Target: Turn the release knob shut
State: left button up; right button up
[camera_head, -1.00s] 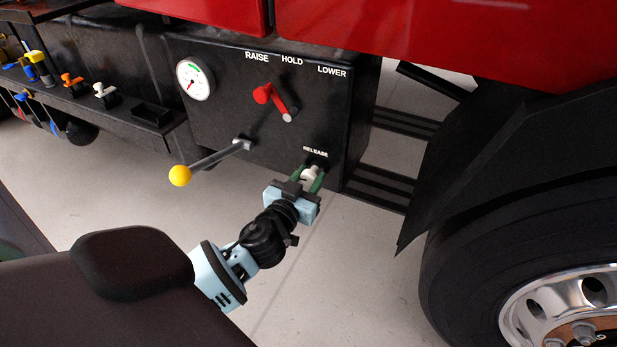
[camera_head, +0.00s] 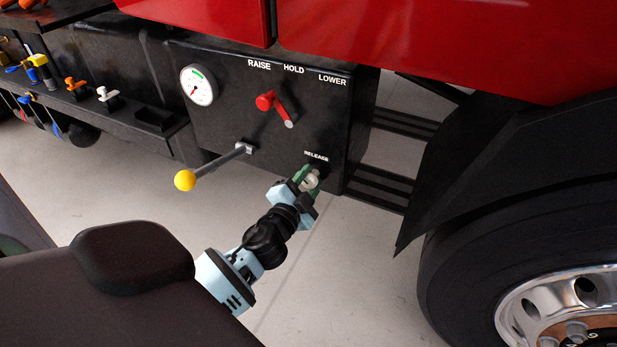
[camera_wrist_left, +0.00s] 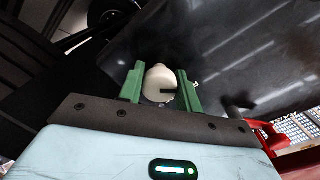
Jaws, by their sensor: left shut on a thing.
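The release knob (camera_head: 310,181) is a small pale knob under the RELEASE label, low on the black control panel (camera_head: 228,115). My left gripper (camera_head: 308,178) is at the knob, its green fingers on either side of it and shut on it. My right gripper is not in view.
A red lever (camera_head: 275,106), a gauge (camera_head: 198,85) and a yellow-balled rod (camera_head: 186,180) stick out of or sit on the panel near my arm. A large wheel (camera_head: 530,240) stands at the right. Grey floor lies below the panel.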

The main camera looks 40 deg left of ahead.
pick_arm(q)
jog(key=m+p, duration=0.1)
jog(key=m, duration=0.6)
jog(key=shift+r, duration=0.1)
jog(key=shift+m+p, duration=0.55)
jog(key=shift+m, duration=0.95)
jog(key=o, duration=1)
jog(key=v, duration=0.7)
jog(key=shift+s+b, duration=0.3)
jog(key=shift+s, duration=0.1)
